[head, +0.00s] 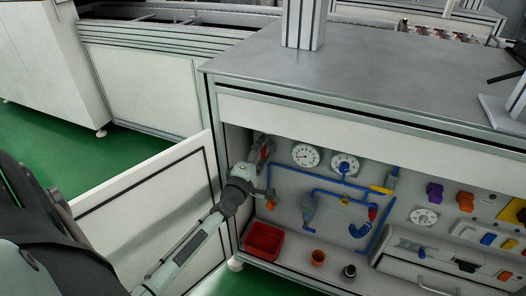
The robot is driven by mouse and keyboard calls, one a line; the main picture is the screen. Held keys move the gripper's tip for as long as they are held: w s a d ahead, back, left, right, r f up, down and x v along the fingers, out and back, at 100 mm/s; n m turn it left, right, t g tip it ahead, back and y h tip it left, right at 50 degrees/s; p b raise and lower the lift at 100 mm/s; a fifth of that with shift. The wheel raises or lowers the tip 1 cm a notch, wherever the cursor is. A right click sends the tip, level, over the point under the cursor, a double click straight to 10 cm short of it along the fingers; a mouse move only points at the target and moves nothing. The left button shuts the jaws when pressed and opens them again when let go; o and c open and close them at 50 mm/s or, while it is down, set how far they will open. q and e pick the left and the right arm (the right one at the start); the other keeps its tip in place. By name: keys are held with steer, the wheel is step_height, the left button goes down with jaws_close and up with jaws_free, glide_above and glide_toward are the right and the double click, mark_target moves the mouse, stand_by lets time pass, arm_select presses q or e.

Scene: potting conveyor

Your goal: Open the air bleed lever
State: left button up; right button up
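My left gripper (263,150) reaches into the open cabinet at its upper left, beside the left gauge. Its fingers are small and partly hidden, so I cannot tell whether they are open or shut. A bit of red shows at the fingers. Below them a small orange part (270,204) sits at the left end of the blue piping (316,190). A yellow handle (381,190) lies along the pipe at the right, and a red-and-blue fitting (372,212) is below it. I cannot tell which of these is the air bleed lever. My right gripper is not in view.
The cabinet door (150,212) stands open at the left. Two gauges, the left one (306,155) clear of my arm, are on the back panel. The grey top (350,75) is mostly clear.

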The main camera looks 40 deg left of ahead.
arm_select(q)
steer(key=shift+o, duration=0.9)
steer(key=shift+s, duration=0.15)
steer(key=v, duration=1.1)
steer(key=shift+s+d, duration=0.2)
steer(key=shift+s, duration=0.15)
